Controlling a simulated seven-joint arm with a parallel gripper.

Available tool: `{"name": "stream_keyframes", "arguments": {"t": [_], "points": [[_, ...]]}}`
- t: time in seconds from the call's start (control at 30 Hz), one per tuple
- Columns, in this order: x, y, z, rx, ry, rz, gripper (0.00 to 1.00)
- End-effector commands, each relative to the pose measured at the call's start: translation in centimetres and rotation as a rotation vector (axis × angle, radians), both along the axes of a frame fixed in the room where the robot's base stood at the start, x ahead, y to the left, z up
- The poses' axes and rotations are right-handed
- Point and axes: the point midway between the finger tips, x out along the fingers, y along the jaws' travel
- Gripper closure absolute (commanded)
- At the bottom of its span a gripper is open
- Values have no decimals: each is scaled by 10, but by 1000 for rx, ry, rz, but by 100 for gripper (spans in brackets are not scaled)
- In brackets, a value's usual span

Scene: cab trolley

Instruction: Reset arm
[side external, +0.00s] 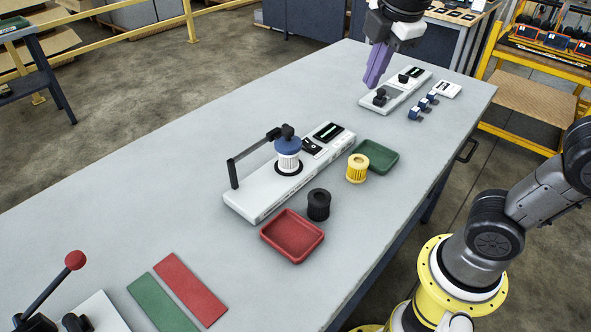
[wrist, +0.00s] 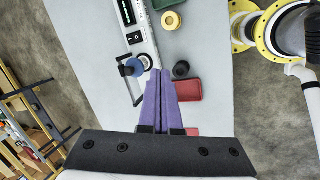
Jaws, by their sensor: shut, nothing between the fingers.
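My gripper (side external: 375,77) has purple fingers and hangs above the far part of the table, over the far white device (side external: 408,92) with black knobs. In the wrist view my gripper (wrist: 160,72) points down with its fingers together and nothing between them. No object is held. The grey table (side external: 130,185) lies below it.
A white test device (side external: 250,196) holds a blue-topped white cylinder (side external: 288,150). Around it are a red tray (side external: 292,240), green tray (side external: 378,155), black filter (side external: 318,205) and yellow filter (side external: 357,168). A red-knobbed lever (side external: 75,260) stands at near left. The table's left side is clear.

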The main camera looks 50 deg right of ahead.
Motion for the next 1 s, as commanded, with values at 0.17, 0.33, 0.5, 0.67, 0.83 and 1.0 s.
{"name": "stream_keyframes", "arguments": {"t": [0.17,0.33,0.5,0.67,0.83,1.0], "points": [[-66,-10,-27,197,-151,-347,100],[-104,-3,-70,413,-250,-699,100],[-112,7,-100,553,-258,-948,100],[-107,9,-99,616,-283,-1058,100],[-107,9,-99,623,-284,-1077,100],[-107,9,-98,622,-283,-1075,100]]}}
